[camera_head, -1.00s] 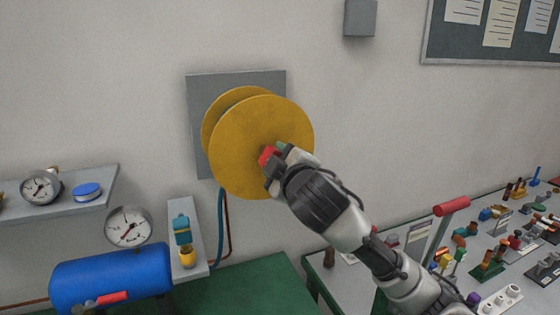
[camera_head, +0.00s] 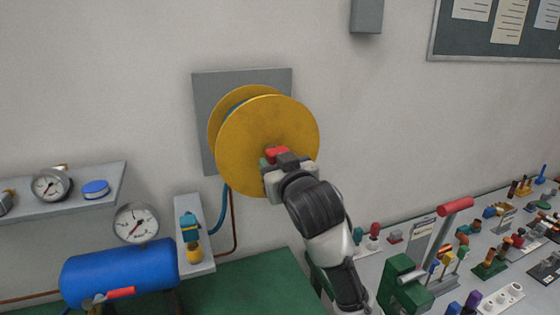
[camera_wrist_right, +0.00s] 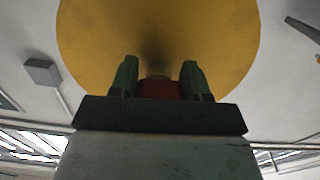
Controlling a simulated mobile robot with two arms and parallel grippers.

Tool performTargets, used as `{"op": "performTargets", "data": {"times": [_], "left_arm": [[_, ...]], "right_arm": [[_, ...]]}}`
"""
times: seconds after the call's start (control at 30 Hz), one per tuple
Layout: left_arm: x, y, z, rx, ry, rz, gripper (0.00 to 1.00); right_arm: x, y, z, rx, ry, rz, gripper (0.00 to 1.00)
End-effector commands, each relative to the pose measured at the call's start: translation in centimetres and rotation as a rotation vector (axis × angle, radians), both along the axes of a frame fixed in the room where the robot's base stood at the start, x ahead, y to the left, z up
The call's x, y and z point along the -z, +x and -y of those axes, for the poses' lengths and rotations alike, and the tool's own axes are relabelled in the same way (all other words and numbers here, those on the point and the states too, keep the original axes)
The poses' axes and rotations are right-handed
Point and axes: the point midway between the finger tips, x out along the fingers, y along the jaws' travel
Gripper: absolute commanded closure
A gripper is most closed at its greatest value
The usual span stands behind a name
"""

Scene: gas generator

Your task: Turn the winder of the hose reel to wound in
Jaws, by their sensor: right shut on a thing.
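The hose reel (camera_head: 290,125) is a yellow double disc on a grey plate (camera_head: 203,110) on the wall. Its red winder (camera_head: 276,152) stands at the front of the disc, a little below the disc's middle. My right gripper (camera_head: 272,160) is at the winder and shut on it. In the right wrist view the green-tipped fingers (camera_wrist_right: 154,80) stand on both sides of the red winder (camera_wrist_right: 158,90), with the yellow disc (camera_wrist_right: 220,35) behind. The gripper hides part of the winder. My left gripper is not in view.
A blue tank (camera_head: 118,272), pressure gauges (camera_head: 136,223) and a shelf (camera_head: 70,193) are at the left. A blue hose (camera_head: 220,215) hangs below the reel. A bench with many small controls (camera_head: 480,250) and a red-handled lever (camera_head: 455,206) is at the right.

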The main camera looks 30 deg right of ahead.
Motion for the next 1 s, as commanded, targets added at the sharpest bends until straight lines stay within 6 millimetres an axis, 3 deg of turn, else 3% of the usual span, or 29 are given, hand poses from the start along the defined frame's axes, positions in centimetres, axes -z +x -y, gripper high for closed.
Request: {"op": "performTargets", "data": {"times": [0.33, 0.83, 0.87, 1.0], "left_arm": [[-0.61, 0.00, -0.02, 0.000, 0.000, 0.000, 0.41], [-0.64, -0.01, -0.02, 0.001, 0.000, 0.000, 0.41], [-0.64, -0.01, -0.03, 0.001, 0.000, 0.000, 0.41], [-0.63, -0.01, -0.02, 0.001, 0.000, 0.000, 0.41]], "right_arm": [[-0.45, 0.00, -0.11, 0.002, 0.122, 0.042, 0.77], [-0.49, -0.01, -0.15, 0.002, 0.139, 0.048, 0.77], [-0.49, -0.01, -0.15, 0.002, 0.139, 0.048, 0.52], [-0.38, 0.00, -0.17, 0.001, 0.138, 0.045, 0.30]]}}
